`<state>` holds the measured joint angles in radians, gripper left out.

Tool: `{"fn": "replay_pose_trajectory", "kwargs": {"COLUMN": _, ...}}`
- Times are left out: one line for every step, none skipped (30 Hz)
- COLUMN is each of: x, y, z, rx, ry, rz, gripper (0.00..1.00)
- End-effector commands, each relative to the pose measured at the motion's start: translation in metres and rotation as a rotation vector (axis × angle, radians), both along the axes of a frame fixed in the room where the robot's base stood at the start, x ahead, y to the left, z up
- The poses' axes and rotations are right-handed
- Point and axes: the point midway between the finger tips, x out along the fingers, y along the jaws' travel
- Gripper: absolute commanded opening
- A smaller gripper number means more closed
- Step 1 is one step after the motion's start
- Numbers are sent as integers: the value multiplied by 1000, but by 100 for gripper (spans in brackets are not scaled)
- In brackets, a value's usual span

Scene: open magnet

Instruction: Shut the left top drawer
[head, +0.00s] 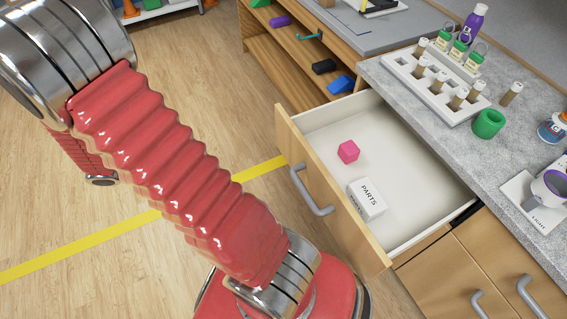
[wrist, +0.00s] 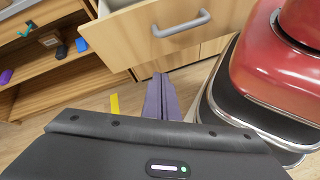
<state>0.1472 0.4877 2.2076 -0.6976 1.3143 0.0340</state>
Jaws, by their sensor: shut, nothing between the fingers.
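The top drawer (head: 318,196) stands pulled well out from the counter, with a wooden front and a grey bar handle (head: 311,190). Inside it lie a pink cube (head: 348,152) and a white box marked PARTS (head: 367,198). In the wrist view the drawer front (wrist: 135,38) and its handle (wrist: 182,25) are at the top. My gripper (wrist: 160,80) is shut and empty, its fingers pointing toward the area just below the drawer front. There is a visible gap between the fingers and the handle. My gripper is not clearly visible in the head view.
The counter above holds a white vial rack (head: 436,85), a green cup (head: 488,123) and bottles. Open shelves (head: 290,55) with small blocks stand left of the drawer. Closed cabinet doors (head: 480,270) are at the right. The wooden floor in front is clear, crossed by yellow tape (head: 110,232).

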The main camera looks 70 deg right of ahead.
Motion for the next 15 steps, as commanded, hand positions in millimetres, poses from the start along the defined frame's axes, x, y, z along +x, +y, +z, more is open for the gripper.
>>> {"fn": "replay_pose_trajectory", "kwargs": {"x": -2, "y": -5, "z": -8, "rx": -9, "ry": 42, "rz": 8, "gripper": 0}}
{"fn": "replay_pose_trajectory", "kwargs": {"x": -4, "y": -8, "z": -11, "rx": -16, "ry": 64, "rz": 14, "gripper": 0}}
{"fn": "replay_pose_trajectory", "kwargs": {"x": -5, "y": -12, "z": -16, "rx": -23, "ry": 94, "rz": 22, "gripper": 0}}
{"fn": "replay_pose_trajectory", "kwargs": {"x": -6, "y": -15, "z": -20, "rx": -29, "ry": 115, "rz": 30, "gripper": 0}}
{"fn": "replay_pose_trajectory", "kwargs": {"x": -7, "y": -18, "z": -24, "rx": -34, "ry": 138, "rz": 36, "gripper": 0}}
{"fn": "replay_pose_trajectory", "kwargs": {"x": -9, "y": -22, "z": -29, "rx": -42, "ry": 167, "rz": 44, "gripper": 0}}
{"fn": "replay_pose_trajectory", "kwargs": {"x": -10, "y": -25, "z": -32, "rx": -48, "ry": 188, "rz": 52, "gripper": 0}}
{"fn": "replay_pose_trajectory", "kwargs": {"x": -11, "y": -27, "z": -36, "rx": -52, "ry": 209, "rz": 59, "gripper": 0}}
{"fn": "replay_pose_trajectory", "kwargs": {"x": -13, "y": -31, "z": -41, "rx": -60, "ry": 239, "rz": 70, "gripper": 0}}
{"fn": "replay_pose_trajectory", "kwargs": {"x": -14, "y": -34, "z": -45, "rx": -65, "ry": 261, "rz": 76, "gripper": 0}}
{"fn": "replay_pose_trajectory", "kwargs": {"x": -15, "y": -36, "z": -49, "rx": -70, "ry": 281, "rz": 84, "gripper": 0}}
{"fn": "replay_pose_trajectory", "kwargs": {"x": -17, "y": -40, "z": -54, "rx": -75, "ry": 309, "rz": 95, "gripper": 0}}
{"fn": "replay_pose_trajectory", "kwargs": {"x": -19, "y": -42, "z": -58, "rx": -80, "ry": 331, "rz": 102, "gripper": 0}}
{"fn": "replay_pose_trajectory", "kwargs": {"x": -20, "y": -45, "z": -62, "rx": -85, "ry": 353, "rz": 110, "gripper": 0}}
{"fn": "replay_pose_trajectory", "kwargs": {"x": -22, "y": -48, "z": -68, "rx": -90, "ry": 380, "rz": 121, "gripper": 0}}
